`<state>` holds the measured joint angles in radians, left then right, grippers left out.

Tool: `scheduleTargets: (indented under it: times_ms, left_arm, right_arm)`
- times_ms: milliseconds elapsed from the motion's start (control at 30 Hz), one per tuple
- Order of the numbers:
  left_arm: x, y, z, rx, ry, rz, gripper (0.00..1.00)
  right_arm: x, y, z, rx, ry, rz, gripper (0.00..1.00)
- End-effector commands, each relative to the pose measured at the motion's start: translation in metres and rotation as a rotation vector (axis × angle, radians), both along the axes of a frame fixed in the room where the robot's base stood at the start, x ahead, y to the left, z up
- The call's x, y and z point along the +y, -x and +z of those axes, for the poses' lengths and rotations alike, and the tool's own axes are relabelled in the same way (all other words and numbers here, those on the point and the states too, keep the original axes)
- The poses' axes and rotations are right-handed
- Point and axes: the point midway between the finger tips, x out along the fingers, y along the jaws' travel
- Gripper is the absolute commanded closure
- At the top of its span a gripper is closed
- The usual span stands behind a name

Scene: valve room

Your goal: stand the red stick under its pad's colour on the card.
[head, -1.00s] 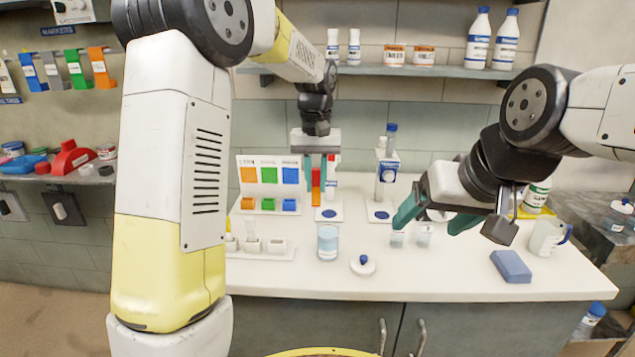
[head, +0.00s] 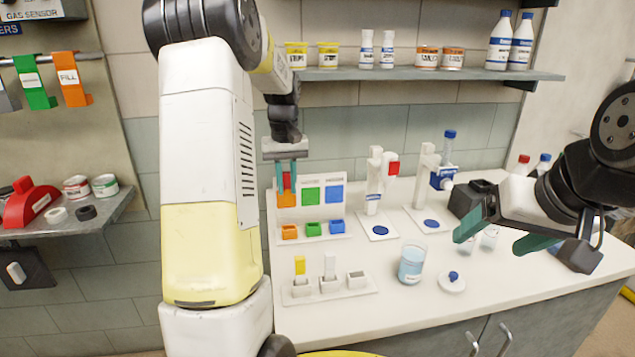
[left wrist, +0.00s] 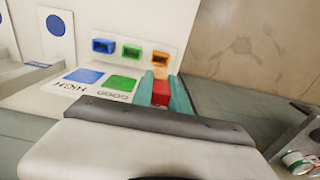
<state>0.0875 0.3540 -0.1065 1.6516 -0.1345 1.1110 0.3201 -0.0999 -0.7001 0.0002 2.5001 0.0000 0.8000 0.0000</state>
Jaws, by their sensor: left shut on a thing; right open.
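My left gripper (head: 287,172) is shut on the red stick (head: 287,181), with a teal finger on each side. In the head view it is in front of the card's (head: 341,210) left column, over the orange square. The card also has green (head: 311,195) and blue squares, and below them an orange socket (head: 290,232), a green socket (head: 313,229) and a blue socket (head: 337,227). In the left wrist view the red stick (left wrist: 160,93) lies between the fingers, near the orange socket (left wrist: 160,58). I cannot tell whether its end touches the card. My right gripper (head: 492,231) is open and empty.
A white rack (head: 330,292) with a yellow stick and a white stick stands in front of the card. A beaker (head: 411,264) of bluish liquid and a blue-knobbed lid (head: 452,282) are to its right. Two white stands (head: 378,228) (head: 430,219) with blue discs are behind them.

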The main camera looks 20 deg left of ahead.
Motion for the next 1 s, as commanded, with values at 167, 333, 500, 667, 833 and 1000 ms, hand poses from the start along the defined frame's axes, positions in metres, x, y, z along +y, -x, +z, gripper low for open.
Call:
scheduleTargets:
  times_ms: [167, 333, 500, 667, 833, 1000]
  left_arm:
    - [0.001, 0.0, -0.006, 0.0, 0.0, 0.002, 1.0]
    - [0.001, 0.0, -0.016, 0.001, 0.0, 0.002, 1.0]
    - [0.001, 0.001, -0.026, 0.002, 0.0, 0.002, 1.0]
    - [0.001, 0.0, -0.036, 0.001, 0.0, 0.002, 1.0]
    - [0.001, 0.0, -0.045, 0.0, 0.0, 0.001, 1.0]
    - [0.001, 0.0, -0.051, 0.001, 0.0, 0.001, 1.0]
  right_arm:
    - [0.0, 0.0, 0.0, 0.0, 0.0, 0.0, 0.22]
    - [0.0, 0.0, 0.0, 0.0, 0.0, 0.0, 0.22]
    - [0.0, 0.0, 0.0, 0.0, 0.0, 0.0, 0.22]
    - [0.0, 0.0, 0.0, 0.0, 0.0, 0.0, 0.22]
    - [0.0, 0.0, 0.0, 0.0, 0.0, 0.0, 0.22]
    - [0.0, 0.0, 0.0, 0.0, 0.0, 0.0, 0.22]
